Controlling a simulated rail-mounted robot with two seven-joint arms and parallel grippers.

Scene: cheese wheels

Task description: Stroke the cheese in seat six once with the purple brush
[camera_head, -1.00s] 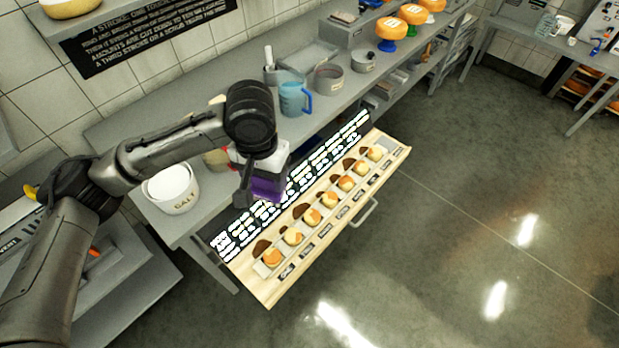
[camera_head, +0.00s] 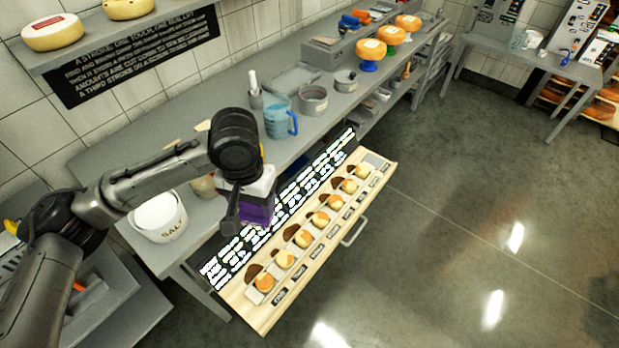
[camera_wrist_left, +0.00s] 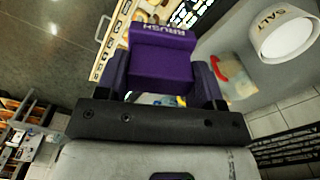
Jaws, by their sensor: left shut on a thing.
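My left gripper (camera_head: 252,203) is shut on the purple brush (camera_head: 259,209). The brush also shows in the left wrist view (camera_wrist_left: 160,62), with "BRUSH" on its end. I hold it over the near part of the pulled-out drawer (camera_head: 262,319); its height above the drawer is hard to judge. A row of several small orange-and-yellow cheeses sits in the drawer, from the nearest cheese (camera_head: 264,282) to the farthest cheese (camera_head: 362,171). Dark round shapes lie beside them. The seat labels are too small to read, so I cannot confirm seat six. My right gripper is out of view.
A salt bucket (camera_head: 160,217) stands on the counter left of the gripper. A blue jug (camera_head: 279,118), a grey tub (camera_head: 313,99) and a shallow tray (camera_head: 291,80) stand farther back. A drawer handle (camera_head: 354,231) sticks out at the front. The floor beyond is clear.

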